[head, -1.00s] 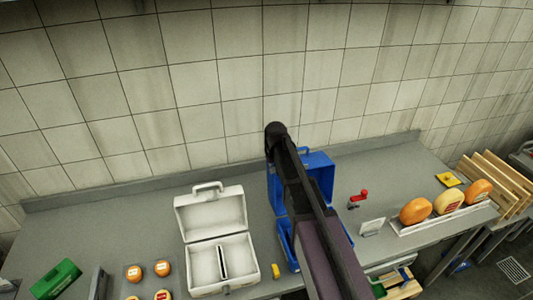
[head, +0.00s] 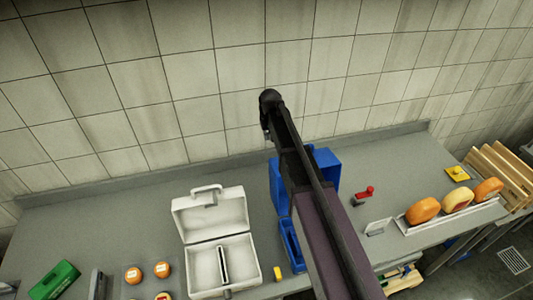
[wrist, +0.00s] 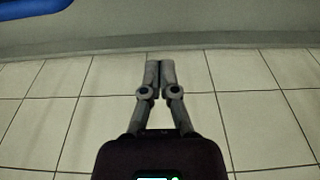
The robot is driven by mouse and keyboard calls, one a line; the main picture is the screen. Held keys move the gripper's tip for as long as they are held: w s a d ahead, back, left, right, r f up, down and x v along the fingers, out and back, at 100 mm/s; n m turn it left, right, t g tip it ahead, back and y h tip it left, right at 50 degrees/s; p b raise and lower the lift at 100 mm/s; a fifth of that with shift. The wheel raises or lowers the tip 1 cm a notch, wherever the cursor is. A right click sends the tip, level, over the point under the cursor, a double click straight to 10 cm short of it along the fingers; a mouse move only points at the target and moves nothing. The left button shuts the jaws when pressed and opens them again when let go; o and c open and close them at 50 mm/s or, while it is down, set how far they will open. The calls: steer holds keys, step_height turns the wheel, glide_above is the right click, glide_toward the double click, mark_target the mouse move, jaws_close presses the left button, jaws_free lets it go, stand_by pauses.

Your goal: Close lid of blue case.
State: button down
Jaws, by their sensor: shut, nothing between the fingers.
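The blue case (head: 291,246) stands on the grey bench with its lid (head: 327,168) raised toward the wall. My arm crosses in front of the case and hides much of it, including most of the hinge side. In the wrist view, a blue edge (wrist: 28,9), apparently of the case, shows at the top left corner. My gripper (wrist: 160,64) is shut and empty, its fingertips together in front of the tiled wall and the grey bench strip. It is apart from the blue edge. In the head view my fingertips cannot be made out.
An open white case (head: 222,262) stands left of the blue case. Right of it are a red-handled item (head: 365,195), a small white card (head: 377,227) and a tray (head: 450,226) with cheese wheels. A green box (head: 55,280) lies far left. The tiled wall (head: 180,90) closes the back.

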steer(key=shift+w+d, duration=0.1)
steer(key=shift+w, duration=0.05)
steer(key=shift+f, duration=0.1)
step_height(320, 180, down, 10)
steer(key=w+b, duration=0.1)
steer(key=b, duration=0.9)
steer(key=shift+s+d+r+p, duration=0.1)
steer(key=shift+s+r+p, duration=0.2)
steer(key=shift+s, duration=0.6)
steer(key=shift+s+d+r+p, duration=0.15)
steer(key=shift+s+r, duration=0.1)
steer(key=shift+s, duration=0.6)
steer(key=shift+a, duration=0.1)
steer(key=shift+s, duration=0.1)
